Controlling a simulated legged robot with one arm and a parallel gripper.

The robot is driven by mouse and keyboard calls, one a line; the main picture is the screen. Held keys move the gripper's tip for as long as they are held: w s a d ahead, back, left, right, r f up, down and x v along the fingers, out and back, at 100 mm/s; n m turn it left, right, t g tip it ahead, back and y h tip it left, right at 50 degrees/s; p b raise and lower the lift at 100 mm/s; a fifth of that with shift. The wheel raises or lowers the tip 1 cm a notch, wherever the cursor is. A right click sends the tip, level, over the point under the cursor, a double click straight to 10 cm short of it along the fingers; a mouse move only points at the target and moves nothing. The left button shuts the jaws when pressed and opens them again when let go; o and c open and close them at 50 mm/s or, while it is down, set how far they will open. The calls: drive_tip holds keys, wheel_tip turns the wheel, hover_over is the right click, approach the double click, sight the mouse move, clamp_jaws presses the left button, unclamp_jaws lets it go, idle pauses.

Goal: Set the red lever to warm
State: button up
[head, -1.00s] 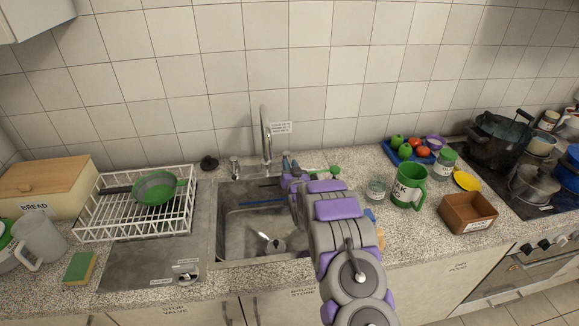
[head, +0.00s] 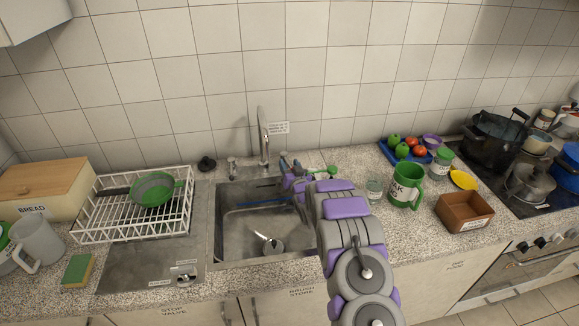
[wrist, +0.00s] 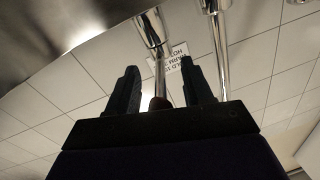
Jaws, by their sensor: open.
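The chrome tap (head: 263,137) stands behind the sink, with a small white label (head: 278,128) on the wall behind it. In the wrist view the label (wrist: 176,56) reads hot, warm, cold. A thin chrome lever with a dark red end (wrist: 160,103) shows there between my fingers. The lever is not clear in the head view. My gripper (head: 290,162) is open beside the tap, over the back of the sink. Its two dark fingers (wrist: 158,85) stand either side of the lever, with gaps; contact cannot be told.
The sink (head: 238,225) holds a metal object. A white dish rack (head: 130,228) with a green pan stands left. A green-handled brush lies near my wrist. A glass (head: 374,188), a green jug (head: 406,185) and a brown box (head: 464,212) stand right.

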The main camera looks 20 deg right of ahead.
drive_tip(key=shift+s, duration=0.1)
drive_tip(key=s+p, duration=0.2)
drive_tip(key=s, duration=1.5)
drive_tip(key=shift+d+p, duration=0.3)
drive_tip(key=shift+d, duration=0.1)
drive_tip(key=shift+f, duration=0.1)
drive_tip(key=shift+c, duration=0.3)
